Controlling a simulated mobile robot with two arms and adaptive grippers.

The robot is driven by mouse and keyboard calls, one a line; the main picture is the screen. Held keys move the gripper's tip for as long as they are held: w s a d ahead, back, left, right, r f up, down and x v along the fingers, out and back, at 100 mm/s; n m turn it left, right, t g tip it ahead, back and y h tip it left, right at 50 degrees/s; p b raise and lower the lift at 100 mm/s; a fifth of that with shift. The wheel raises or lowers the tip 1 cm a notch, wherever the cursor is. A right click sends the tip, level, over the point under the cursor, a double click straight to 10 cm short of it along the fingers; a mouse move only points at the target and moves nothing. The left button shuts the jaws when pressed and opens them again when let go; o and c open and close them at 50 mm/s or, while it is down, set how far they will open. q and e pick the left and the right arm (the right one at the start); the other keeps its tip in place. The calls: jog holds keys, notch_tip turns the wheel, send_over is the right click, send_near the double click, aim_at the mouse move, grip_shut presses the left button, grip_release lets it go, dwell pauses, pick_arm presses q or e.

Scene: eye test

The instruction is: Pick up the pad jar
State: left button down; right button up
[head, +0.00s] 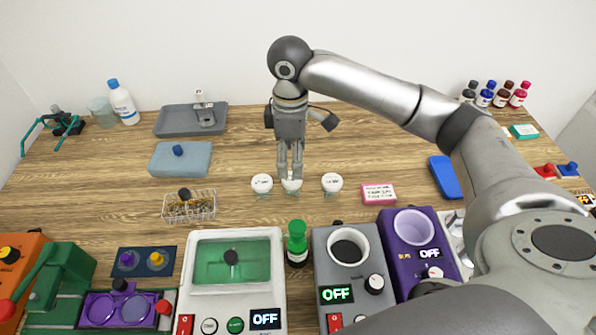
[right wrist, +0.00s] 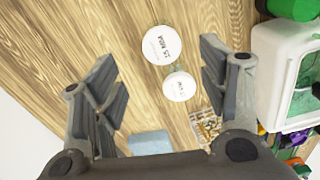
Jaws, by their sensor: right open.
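Three small jars with white lids stand in a row on the table: a left one (head: 262,184), a middle one (head: 291,187) and a right one (head: 332,182). Their lid print is too small to read surely, so I cannot tell which is the pad jar. My right gripper (head: 290,172) points down over the middle jar and partly hides it. In the right wrist view, the open gripper (right wrist: 160,75) has a larger lid (right wrist: 162,45) and a smaller lid (right wrist: 179,86) showing between and beyond its fingers. It holds nothing. My left gripper is out of view.
A pink-and-white box (head: 378,194) lies right of the jars, and a wire basket (head: 190,207) stands left. A green-capped bottle (head: 297,245) and a white device (head: 275,290) stand in front. Bare table lies behind the jars.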

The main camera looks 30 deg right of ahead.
aim_at(293, 181)
jog(key=f, duration=0.3)
jog(key=shift+s+a+f, duration=0.3)
jog(key=shift+f, duration=0.05)
jog(key=shift+w+d+f, duration=0.15)
jog(key=shift+d+f, duration=0.05)
jog(key=shift+f, duration=0.45)
notch_tip(293, 181, down, 4)
jog(key=shift+r+p, duration=0.25)
jog(key=shift+p, duration=0.5)
jog(key=shift+d+f, duration=0.1)
jog(key=shift+f, duration=0.5)
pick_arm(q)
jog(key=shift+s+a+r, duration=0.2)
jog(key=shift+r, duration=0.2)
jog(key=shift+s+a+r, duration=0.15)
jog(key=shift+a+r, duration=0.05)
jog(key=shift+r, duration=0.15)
pick_arm(e)
jog(key=c, duration=1.1)
